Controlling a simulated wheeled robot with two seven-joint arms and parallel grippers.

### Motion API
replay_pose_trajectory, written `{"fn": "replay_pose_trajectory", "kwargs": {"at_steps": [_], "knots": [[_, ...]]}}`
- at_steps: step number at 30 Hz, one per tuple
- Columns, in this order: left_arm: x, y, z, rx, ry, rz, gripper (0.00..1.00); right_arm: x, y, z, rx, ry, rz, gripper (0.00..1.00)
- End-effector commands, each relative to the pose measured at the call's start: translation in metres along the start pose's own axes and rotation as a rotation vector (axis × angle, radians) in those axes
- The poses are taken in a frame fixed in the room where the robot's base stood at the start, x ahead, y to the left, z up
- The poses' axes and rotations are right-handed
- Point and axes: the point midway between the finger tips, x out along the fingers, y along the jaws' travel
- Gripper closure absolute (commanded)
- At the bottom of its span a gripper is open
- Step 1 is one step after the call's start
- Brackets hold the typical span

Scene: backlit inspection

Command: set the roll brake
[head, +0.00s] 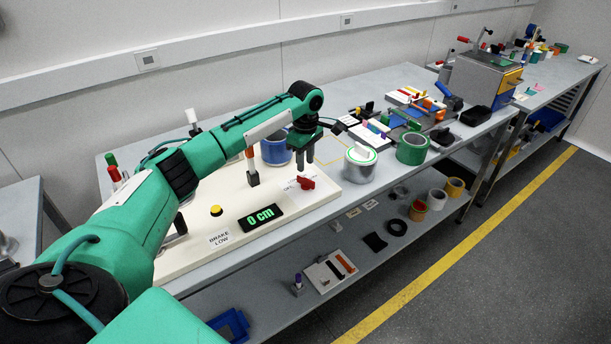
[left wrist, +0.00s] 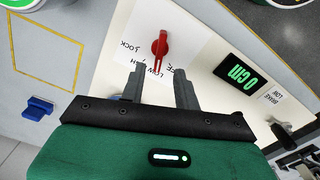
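The red brake knob (head: 306,183) sits on a white label on the cream board (head: 325,195). In the left wrist view the red knob (left wrist: 160,46) has a narrow end between printed words, which are partly hidden; LOCK and LOW are readable. My left gripper (head: 305,164) is above the knob, pointing down. In the left wrist view its two fingers (left wrist: 160,76) are apart with nothing between them, the knob just beyond the tips. A display (head: 260,217) reads 0 cm. My right gripper is not in view.
A yellow button (head: 216,210) and an orange-and-black upright post (head: 251,166) stand on the board. A blue roll (head: 275,149), a white-and-green roll (head: 360,162) and a green roll (head: 412,148) stand nearby. The bench's front edge is close to the board.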

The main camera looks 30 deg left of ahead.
Motion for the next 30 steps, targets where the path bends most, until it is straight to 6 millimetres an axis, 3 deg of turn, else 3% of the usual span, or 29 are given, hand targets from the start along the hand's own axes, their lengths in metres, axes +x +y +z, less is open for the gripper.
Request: {"fn": "replay_pose_trajectory", "kwargs": {"at_steps": [4,10,23,28,30], "knots": [[0.030,-0.001,0.000,0.001,0.000,-0.003,0.68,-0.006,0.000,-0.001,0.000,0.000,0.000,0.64],[0.058,0.000,0.001,0.002,0.000,-0.001,0.68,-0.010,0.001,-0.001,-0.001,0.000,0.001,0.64],[0.070,0.000,0.001,0.002,0.001,0.001,0.68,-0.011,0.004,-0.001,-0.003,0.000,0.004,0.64],[0.070,0.000,0.001,0.002,0.001,0.001,1.00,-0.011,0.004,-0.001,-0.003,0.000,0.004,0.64],[0.070,0.000,0.001,0.002,0.000,0.001,1.00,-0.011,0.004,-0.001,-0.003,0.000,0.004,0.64]]}}
